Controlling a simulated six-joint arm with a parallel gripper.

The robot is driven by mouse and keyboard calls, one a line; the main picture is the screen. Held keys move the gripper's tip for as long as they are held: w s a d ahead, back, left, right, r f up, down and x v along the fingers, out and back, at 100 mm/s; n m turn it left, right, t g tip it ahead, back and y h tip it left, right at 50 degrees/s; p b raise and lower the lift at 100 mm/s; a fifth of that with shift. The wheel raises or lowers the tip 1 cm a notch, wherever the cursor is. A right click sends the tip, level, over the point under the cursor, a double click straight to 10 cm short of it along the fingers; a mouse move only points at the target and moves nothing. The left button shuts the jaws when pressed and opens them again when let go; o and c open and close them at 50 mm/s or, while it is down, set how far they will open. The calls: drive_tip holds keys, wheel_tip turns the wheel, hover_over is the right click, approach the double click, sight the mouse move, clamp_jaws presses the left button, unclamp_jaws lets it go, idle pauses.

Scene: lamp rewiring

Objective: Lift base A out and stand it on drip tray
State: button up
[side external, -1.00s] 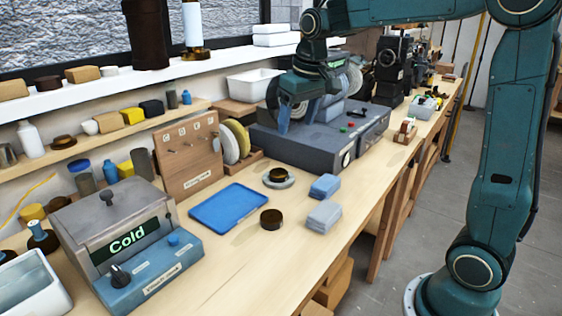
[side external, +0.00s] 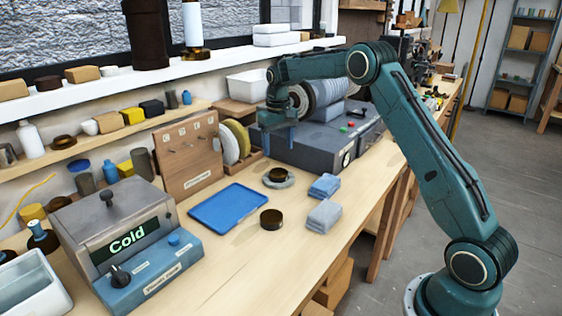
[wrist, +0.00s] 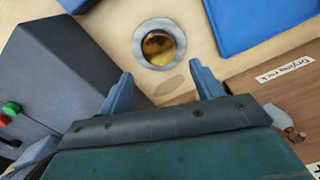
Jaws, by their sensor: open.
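No part is marked base A that I can read. A dark, round brass-coloured piece (side external: 278,175) sits on a grey disc on the bench; the wrist view shows it as a gold cup (wrist: 160,47). A second dark brown round piece (side external: 271,219) stands beside the blue tray (side external: 229,208), which is flat and empty. The tray also shows in the wrist view (wrist: 243,18). The lidded tank (side external: 115,235) reading "Cold" is shut, its inside hidden. My gripper (wrist: 162,84) is open and empty, near the grey machine, with the gold cup beyond its fingertips.
The grey machine (side external: 310,148) with wheels stands behind my gripper. A brown pegboard rack (side external: 187,155) stands at the back; its label reads "Drying rack" in the wrist view. Folded blue cloths (side external: 324,187) lie right of the tray. The bench front is clear.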

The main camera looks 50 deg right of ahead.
sight(278, 172)
drive_tip(key=shift+w+d+f, duration=0.1)
drive_tip(key=shift+d+f, duration=0.15)
drive_tip(key=shift+f, duration=0.1)
drive_tip(key=shift+f, duration=0.15)
drive_tip(key=shift+f, duration=3.8)
drive_tip(key=c, duration=0.8)
drive_tip(key=shift+o, duration=0.2)
drive_tip(key=shift+r, duration=0.1)
drive_tip(key=shift+r, duration=0.1)
